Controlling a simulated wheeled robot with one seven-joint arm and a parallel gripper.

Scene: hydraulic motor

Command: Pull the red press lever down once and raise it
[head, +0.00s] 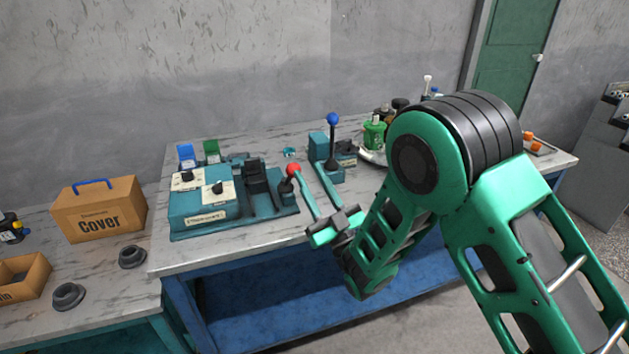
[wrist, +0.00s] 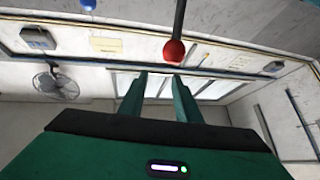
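The red press lever has a red ball knob (head: 293,169) on a short dark rod at the right end of the teal press unit (head: 205,207). In the wrist view the red knob (wrist: 174,50) hangs from a grey rod, just beyond the right fingertip. My gripper (head: 308,170) is open, with its two green fingers apart and pointing toward the bench back. The left finger's tip is close to the knob in the head view; I cannot tell whether they touch. In the wrist view nothing shows between the fingertips (wrist: 160,76).
A blue-knobbed lever (head: 333,119) stands on a second teal unit behind my gripper. A green container (head: 374,135) and bottles are at the back right. A cardboard Cover box (head: 98,208) sits on the left bench. Bare tabletop (head: 225,250) lies along the front edge.

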